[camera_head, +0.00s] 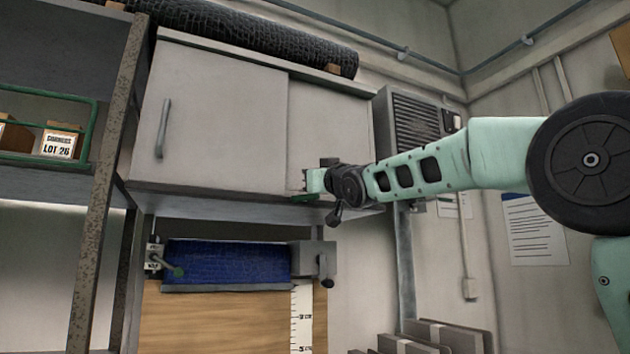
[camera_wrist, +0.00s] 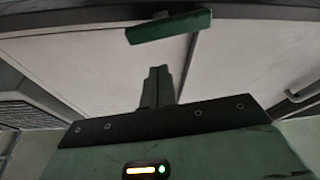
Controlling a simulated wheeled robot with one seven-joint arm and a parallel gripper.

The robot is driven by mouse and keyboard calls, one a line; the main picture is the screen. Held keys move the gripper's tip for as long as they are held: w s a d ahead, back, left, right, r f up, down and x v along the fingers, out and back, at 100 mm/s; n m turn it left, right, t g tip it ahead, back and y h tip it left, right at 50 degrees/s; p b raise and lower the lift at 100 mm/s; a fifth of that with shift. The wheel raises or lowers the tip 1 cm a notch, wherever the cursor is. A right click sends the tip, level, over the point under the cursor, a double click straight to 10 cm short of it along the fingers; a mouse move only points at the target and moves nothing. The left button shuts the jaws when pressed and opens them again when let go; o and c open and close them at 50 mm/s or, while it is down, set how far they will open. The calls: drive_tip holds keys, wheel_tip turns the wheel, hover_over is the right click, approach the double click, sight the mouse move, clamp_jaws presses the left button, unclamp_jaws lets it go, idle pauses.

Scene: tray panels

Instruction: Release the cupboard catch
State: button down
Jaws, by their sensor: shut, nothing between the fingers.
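The cupboard (camera_head: 215,120) has two pale grey door panels, one overlapping the other, and both look closed. A green catch (camera_head: 304,198) sits on its lower edge where the panels meet. In the wrist view the catch (camera_wrist: 168,26) is a green bar at the top, slightly askew, on the cupboard's dark edge. My gripper (camera_head: 314,181) is in front of the lower panels, close to the catch. In the wrist view my gripper (camera_wrist: 158,70) is shut and empty, with a gap in the picture between its fingertips and the catch. Contact with the panel cannot be told.
A bar handle (camera_head: 163,128) is on the left panel. A dark rolled mat (camera_head: 250,32) lies on top of the cupboard. A blue roll (camera_head: 228,262) hangs below. A rusty shelf post (camera_head: 105,180) stands left; a vent unit (camera_head: 415,122) is on the right.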

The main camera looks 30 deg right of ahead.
drive_tip(key=b+v, duration=0.4)
drive_tip(key=v, duration=0.5)
drive_tip(key=shift+s+r, duration=0.25)
drive_tip(key=shift+s, duration=0.25)
